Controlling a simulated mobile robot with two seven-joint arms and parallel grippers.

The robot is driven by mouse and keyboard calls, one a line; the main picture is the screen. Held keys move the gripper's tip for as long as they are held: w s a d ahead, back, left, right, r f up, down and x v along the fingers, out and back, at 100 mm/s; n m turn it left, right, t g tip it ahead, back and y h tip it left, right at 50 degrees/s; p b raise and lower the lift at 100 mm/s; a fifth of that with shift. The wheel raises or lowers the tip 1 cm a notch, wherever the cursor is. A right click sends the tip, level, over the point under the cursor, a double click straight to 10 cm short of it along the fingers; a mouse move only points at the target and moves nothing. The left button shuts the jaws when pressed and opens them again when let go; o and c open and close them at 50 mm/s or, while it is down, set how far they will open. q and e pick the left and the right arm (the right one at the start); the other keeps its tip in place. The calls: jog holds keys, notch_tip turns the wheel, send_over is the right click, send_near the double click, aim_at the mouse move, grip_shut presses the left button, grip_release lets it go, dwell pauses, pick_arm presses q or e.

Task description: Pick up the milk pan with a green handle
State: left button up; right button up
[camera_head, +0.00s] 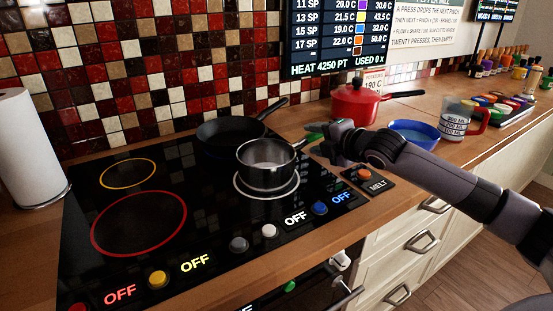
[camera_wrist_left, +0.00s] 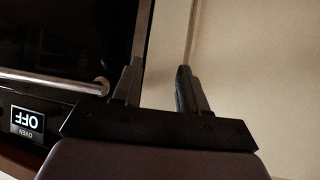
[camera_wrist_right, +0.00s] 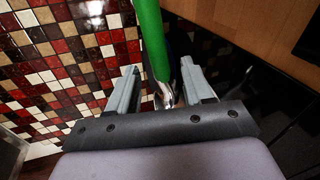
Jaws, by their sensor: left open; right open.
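The milk pan (camera_head: 266,165) is a small dark steel pan standing upright on the white-ringed burner at the hob's right. Its green handle (camera_head: 314,137) points to the back right and is partly hidden by my right gripper (camera_head: 322,146). In the right wrist view the green handle (camera_wrist_right: 152,38) runs between the two fingers of that gripper (camera_wrist_right: 158,84), which are open with gaps beside the handle. The pan's bowl is not clear there. My left gripper (camera_wrist_left: 159,78) is open and empty low by the oven front in the left wrist view.
A black frying pan (camera_head: 228,135) sits just behind the milk pan. A red lidded pot (camera_head: 354,106), a blue bowl (camera_head: 414,132) and a measuring jug (camera_head: 456,120) stand to the right. A paper roll (camera_head: 30,150) stands at the left. The front-left burner is empty.

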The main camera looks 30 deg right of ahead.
jog(key=shift+d+x, duration=0.15)
jog(key=shift+x, duration=1.1)
jog(key=shift+d+x, duration=0.15)
jog(key=shift+x, duration=1.05)
grip_shut()
jog(key=shift+r, duration=0.1)
